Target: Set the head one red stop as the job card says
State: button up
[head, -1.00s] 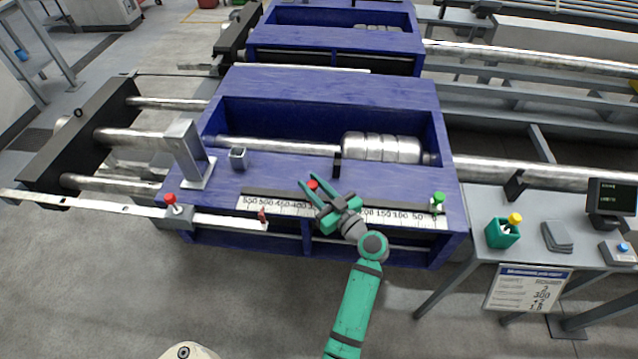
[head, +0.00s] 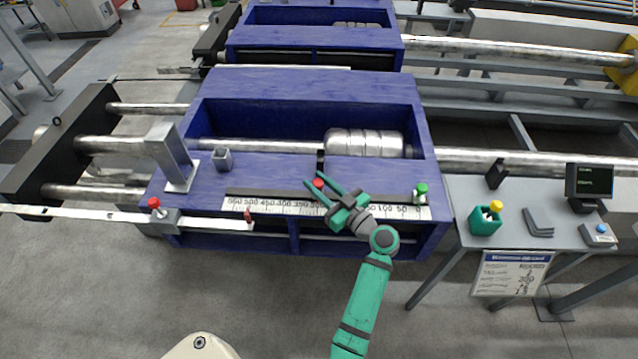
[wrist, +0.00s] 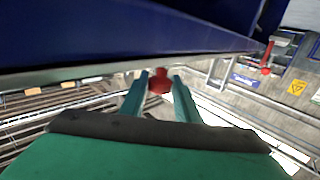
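The red stop (head: 318,184) stands on the dark rail along the front of the near blue head (head: 300,78), above the white number scale (head: 238,205), just right of the 350 mark. My gripper (head: 318,182) has its two teal fingers on either side of the red knob. In the wrist view the red knob (wrist: 160,80) fills the space between the fingertips. The gripper covers part of the scale to the right of the stop. The job card (head: 511,273) hangs at the front of the side table; its handwritten figures are too small to read surely.
A green-knobbed stop (head: 420,191) sits at the rail's right end.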

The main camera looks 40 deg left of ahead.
jog(key=shift+o, duration=1)
jog(key=d, duration=1)
jog(key=shift+s+d, duration=0.35)
jog(key=shift+d, duration=0.05)
